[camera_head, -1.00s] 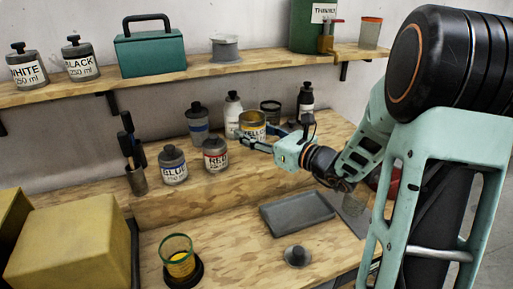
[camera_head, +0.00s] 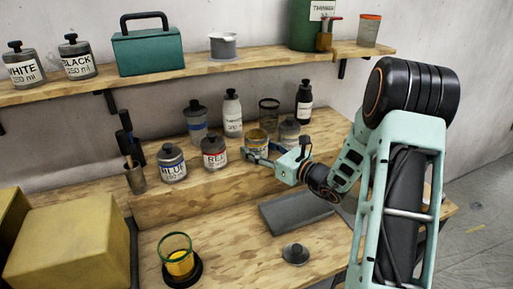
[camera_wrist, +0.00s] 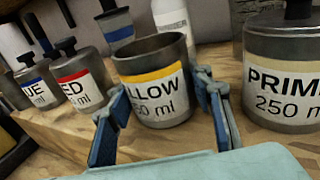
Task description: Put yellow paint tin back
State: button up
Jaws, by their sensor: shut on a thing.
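The yellow paint tin (camera_head: 257,137) is an open grey metal can with a yellow-banded label, and it also shows in the wrist view (camera_wrist: 150,80). It is upright on or just above the raised wooden step (camera_head: 190,195), between the red tin (camera_head: 214,153) and the primer tin (camera_head: 289,134). I cannot tell whether its base touches the wood. My gripper (camera_head: 262,152) is shut on it, with one blue-padded finger on each side in the wrist view (camera_wrist: 157,112). A dark lid with a knob (camera_head: 295,254) lies on the lower bench.
The blue tin (camera_head: 172,164) stands left of the red one. Several bottles and an empty jar (camera_head: 269,114) stand behind. A glass of yellow paint (camera_head: 178,258), a grey tray (camera_head: 296,211) and yellow boxes (camera_head: 70,245) are in front. The upper shelf (camera_head: 190,68) holds more containers.

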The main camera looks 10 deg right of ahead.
jog(key=shift+r, duration=0.1)
jog(key=o, duration=1.5)
jog(key=shift+r, duration=0.15)
jog(key=b+v, duration=0.1)
jog(key=v, duration=1.1)
jog(key=shift+f, duration=0.2)
jog(key=shift+s, duration=0.1)
